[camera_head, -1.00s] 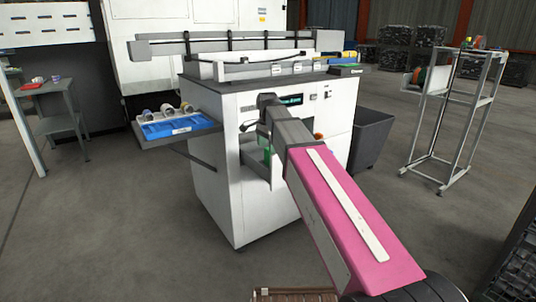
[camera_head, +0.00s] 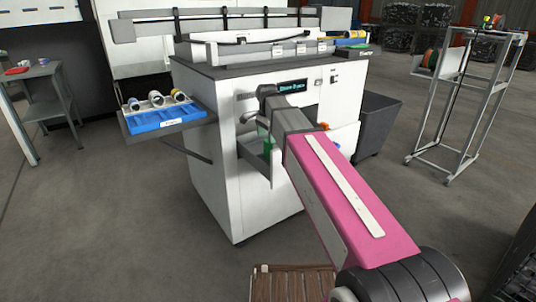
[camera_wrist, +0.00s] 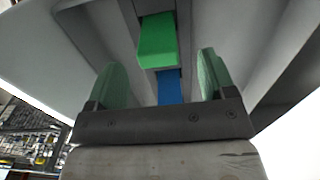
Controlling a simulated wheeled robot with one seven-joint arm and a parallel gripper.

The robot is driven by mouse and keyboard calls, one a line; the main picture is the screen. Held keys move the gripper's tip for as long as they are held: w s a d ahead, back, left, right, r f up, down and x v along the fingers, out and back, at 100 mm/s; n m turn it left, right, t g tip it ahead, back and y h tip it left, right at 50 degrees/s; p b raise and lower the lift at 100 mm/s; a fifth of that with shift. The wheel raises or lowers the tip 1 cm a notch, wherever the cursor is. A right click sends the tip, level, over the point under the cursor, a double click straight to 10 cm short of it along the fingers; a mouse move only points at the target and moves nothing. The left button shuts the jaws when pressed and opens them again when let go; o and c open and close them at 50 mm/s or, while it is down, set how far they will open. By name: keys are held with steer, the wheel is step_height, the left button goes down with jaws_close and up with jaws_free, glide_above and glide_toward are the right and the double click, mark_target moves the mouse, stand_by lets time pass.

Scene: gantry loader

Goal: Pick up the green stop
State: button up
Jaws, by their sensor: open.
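The green stop (camera_wrist: 157,42) is a bright green block in a grey channel in the wrist view. It lies ahead of and between the two pale green fingers of my gripper (camera_wrist: 161,64). The fingers are apart, with nothing held between them. A blue piece (camera_wrist: 169,88) shows just below the green stop in the same channel. In the head view my arm reaches to the front of the white machine (camera_head: 225,150). A small green patch shows by the front pocket there, but I cannot tell whether it is the stop or a finger.
Grey channel walls (camera_wrist: 226,45) flank the fingers closely. A blue tray (camera_head: 160,120) with several rolls juts from the machine's left side. A dark bin (camera_head: 378,122) stands to its right. A metal rack (camera_head: 470,110) is farther right.

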mark_target(268, 146)
steer(key=shift+d+f, duration=0.15)
steer(key=shift+f, duration=2.6)
steer(key=c, duration=1)
